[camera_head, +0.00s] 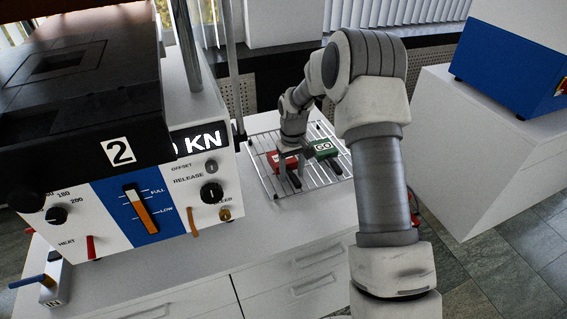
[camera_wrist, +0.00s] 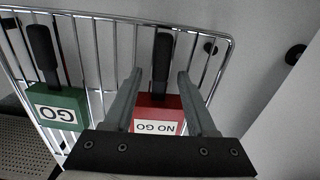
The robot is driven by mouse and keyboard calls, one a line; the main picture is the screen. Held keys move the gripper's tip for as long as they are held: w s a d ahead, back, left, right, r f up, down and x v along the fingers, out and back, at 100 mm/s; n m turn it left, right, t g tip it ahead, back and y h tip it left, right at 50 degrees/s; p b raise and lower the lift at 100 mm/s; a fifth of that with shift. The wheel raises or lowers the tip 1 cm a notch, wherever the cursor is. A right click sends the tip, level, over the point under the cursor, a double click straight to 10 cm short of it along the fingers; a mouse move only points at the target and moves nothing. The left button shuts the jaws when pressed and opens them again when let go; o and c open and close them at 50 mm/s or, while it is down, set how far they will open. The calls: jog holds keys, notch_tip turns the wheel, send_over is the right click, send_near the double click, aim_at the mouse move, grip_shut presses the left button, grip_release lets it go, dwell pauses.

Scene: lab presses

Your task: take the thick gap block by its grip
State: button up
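Two blocks with black grips lie on a wire rack (camera_head: 262,150). The red block (camera_head: 283,163) is marked NO GO in the wrist view (camera_wrist: 158,113). The green block (camera_head: 323,149), right of it in the head view, is marked GO and shows at the left of the wrist view (camera_wrist: 57,105). I cannot tell which is thicker. My gripper (camera_head: 294,157) is over the red block. In the wrist view its open fingers (camera_wrist: 160,75) stand on either side of the red block's black grip (camera_wrist: 162,60), with a gap on both sides. Its palm hides part of the red block.
A press (camera_head: 130,215) marked 2 and KN, with knobs and levers, stands left of the rack. The white bench top (camera_head: 290,222) in front of the rack is clear. A small block with a blue handle (camera_head: 35,281) lies at the lower left. A white cabinet (camera_head: 480,150) stands right.

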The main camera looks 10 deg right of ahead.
grip_shut()
jog(key=shift+r, duration=0.2)
